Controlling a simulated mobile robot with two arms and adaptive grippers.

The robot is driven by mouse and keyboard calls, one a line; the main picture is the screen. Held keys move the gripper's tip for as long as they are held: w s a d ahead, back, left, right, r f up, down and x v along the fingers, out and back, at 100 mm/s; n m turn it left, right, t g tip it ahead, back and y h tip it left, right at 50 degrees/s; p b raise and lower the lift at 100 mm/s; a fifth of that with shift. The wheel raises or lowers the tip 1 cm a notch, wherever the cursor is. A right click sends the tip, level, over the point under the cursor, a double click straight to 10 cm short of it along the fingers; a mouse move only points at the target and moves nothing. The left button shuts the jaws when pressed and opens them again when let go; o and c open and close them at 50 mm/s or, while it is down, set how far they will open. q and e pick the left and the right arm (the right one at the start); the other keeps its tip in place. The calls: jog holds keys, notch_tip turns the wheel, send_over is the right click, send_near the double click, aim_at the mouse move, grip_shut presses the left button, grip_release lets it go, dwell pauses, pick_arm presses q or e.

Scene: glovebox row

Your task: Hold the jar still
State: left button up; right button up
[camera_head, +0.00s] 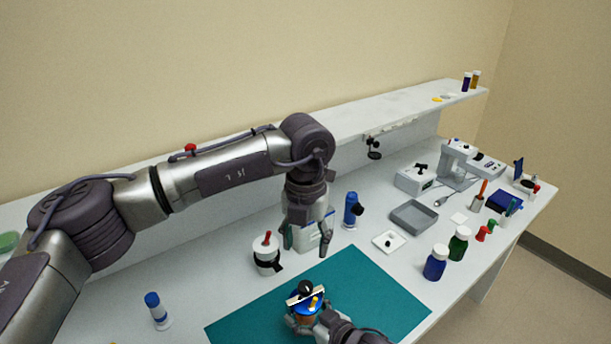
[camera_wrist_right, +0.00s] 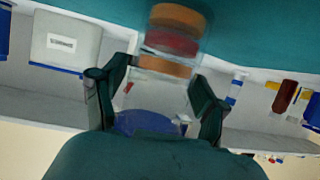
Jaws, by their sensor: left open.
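My left gripper (camera_head: 307,240) is open and empty, pointing down beyond the mat, in front of a white box.
A white pot (camera_head: 266,258) with a black band stands left of my left gripper. Blue and green bottles (camera_head: 435,263) stand past the mat. A shelf (camera_head: 400,110) runs along the wall.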

jog(key=shift+o, duration=0.7)
jog(key=shift+s, duration=0.1)
